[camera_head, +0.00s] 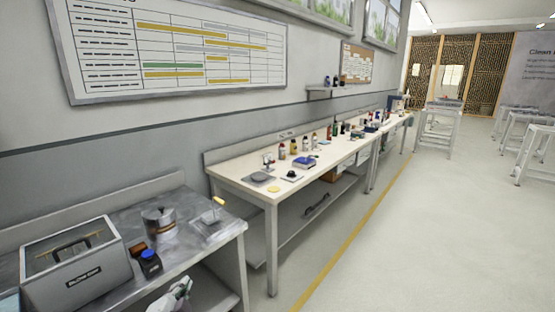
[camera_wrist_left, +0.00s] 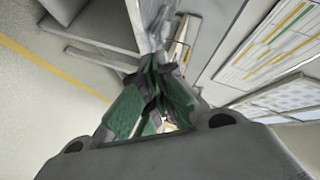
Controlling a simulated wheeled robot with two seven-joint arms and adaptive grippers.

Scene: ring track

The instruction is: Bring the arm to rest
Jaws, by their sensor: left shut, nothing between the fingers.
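My left gripper (camera_head: 182,286) shows at the bottom edge of the head view, in front of the steel bench's lower part. Only its grey and green tip shows there. In the left wrist view its green-padded fingers (camera_wrist_left: 157,80) are closed together with nothing held. My right gripper is in neither view.
A steel bench (camera_head: 118,215) at lower left holds a grey box (camera_head: 78,268), a metal pot (camera_head: 159,223) and a small dark blue item (camera_head: 150,262). A long white bench (camera_head: 232,172) with bottles runs along the wall. Open floor (camera_head: 420,230) lies right of the yellow line (camera_head: 345,246).

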